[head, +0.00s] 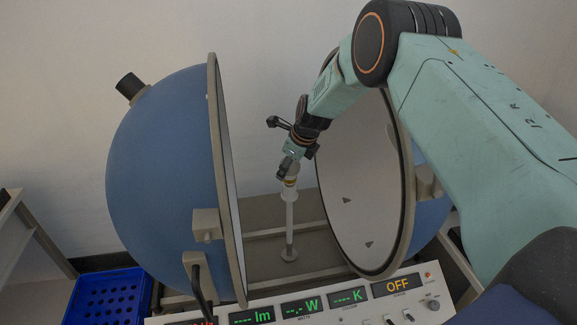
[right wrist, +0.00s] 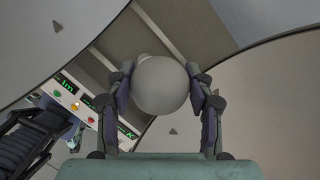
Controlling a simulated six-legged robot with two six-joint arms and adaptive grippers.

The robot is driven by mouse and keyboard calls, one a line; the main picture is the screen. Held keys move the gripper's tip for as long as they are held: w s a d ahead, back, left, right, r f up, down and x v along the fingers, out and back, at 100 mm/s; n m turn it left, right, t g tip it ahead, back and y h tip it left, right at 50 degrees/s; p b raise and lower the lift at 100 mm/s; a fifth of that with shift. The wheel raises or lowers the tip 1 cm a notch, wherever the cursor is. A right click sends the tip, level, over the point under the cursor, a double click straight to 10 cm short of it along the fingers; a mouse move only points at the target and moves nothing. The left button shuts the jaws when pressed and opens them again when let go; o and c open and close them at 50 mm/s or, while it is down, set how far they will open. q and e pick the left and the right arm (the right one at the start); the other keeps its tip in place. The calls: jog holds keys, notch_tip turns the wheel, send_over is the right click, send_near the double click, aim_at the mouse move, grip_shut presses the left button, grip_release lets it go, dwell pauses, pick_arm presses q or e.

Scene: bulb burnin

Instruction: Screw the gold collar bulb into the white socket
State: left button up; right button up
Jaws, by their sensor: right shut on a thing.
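My right gripper (head: 289,163) is shut on the bulb and points down between the two open sphere halves. The bulb's gold collar (head: 291,180) shows just below the fingers, directly above the white socket (head: 289,194) on its thin post. The bulb looks upright and in line with the socket; I cannot tell whether its thread is engaged. In the right wrist view the round white bulb (right wrist: 162,86) sits between both fingers and hides most of the socket. My left gripper is not in view.
The blue left half-sphere (head: 160,150) and the pale-lined right half (head: 365,190) stand open close on both sides of the post. A control panel (head: 330,305) with green readouts and an orange "OFF" lies in front. A blue crate (head: 108,295) is at lower left.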

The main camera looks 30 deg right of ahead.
jog(key=shift+m+h, duration=0.4)
jog(key=shift+m, duration=0.8)
jog(key=o, duration=1)
